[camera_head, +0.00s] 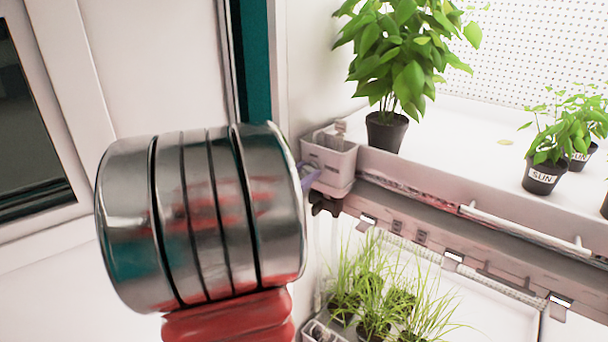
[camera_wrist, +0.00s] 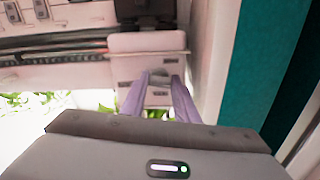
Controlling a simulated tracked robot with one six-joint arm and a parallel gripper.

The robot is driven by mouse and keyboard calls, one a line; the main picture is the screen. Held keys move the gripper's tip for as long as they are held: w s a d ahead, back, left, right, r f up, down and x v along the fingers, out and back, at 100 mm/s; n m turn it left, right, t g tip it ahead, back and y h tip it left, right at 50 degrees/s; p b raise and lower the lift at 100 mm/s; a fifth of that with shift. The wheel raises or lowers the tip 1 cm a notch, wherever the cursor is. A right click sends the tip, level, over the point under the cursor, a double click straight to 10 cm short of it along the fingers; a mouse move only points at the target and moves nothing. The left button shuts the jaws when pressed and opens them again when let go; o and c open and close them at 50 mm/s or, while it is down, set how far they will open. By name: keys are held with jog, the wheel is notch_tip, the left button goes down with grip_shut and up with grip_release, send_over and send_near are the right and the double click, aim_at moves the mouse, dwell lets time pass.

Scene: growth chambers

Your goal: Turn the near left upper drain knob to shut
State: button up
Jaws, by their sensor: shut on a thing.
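My gripper (camera_wrist: 159,84) has two purple fingers reaching forward in the wrist view. Their tips are closed in on a small grey piece, the drain knob (camera_wrist: 160,76), in front of a pale box's face (camera_wrist: 145,43). The fingers hide much of the knob, so its turn angle cannot be told. In the head view my metal wrist cylinder covers most of the gripper; only a bit of purple finger (camera_head: 308,176) shows beside the pale drain box (camera_head: 334,165) at the near left corner of the upper shelf.
A dark fitting (camera_head: 325,204) hangs below the box. A tall potted plant (camera_head: 387,132) stands on the upper shelf just behind it, with smaller pots labelled SUN (camera_head: 543,178) to the right. Grass-like plants (camera_head: 375,310) grow below. A teal post (camera_wrist: 250,60) stands close at the right.

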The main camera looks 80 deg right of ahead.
jog(key=shift+f+n, duration=0.3)
jog(key=shift+n, duration=0.8)
jog(key=o, duration=1.1)
jog(key=shift+r, duration=0.2)
jog(key=shift+c, duration=0.2)
jog(key=v, duration=1.3)
jog(key=shift+w+a, duration=0.25)
jog(key=shift+a, duration=0.05)
jog(key=shift+s, duration=0.15)
